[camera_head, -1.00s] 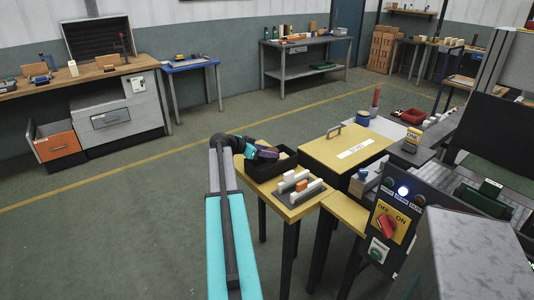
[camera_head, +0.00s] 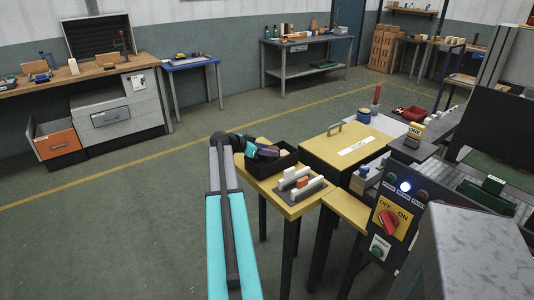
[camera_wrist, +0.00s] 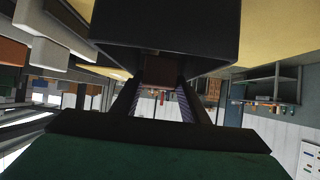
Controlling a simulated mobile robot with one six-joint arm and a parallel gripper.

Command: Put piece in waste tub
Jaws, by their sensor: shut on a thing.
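The black open tub (camera_head: 274,176) stands on a small yellow table, and its dark wall (camera_wrist: 165,30) fills the top of the upside-down wrist view. My gripper (camera_head: 267,151) is at the tub's opening, tilted down from the left. In the wrist view my gripper (camera_wrist: 160,85) is shut on a small brown piece (camera_wrist: 160,68) between its fingertips. The piece shows against the tub's dark side. I cannot tell whether it touches the tub. The piece is not clear in the head view.
A dark rack with white and orange blocks (camera_head: 301,183) sits just right of the tub on the yellow table (camera_head: 291,209). A yellow lidded box (camera_head: 345,148) stands behind it to the right. A control panel (camera_head: 392,221) is at the front right. The floor to the left is clear.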

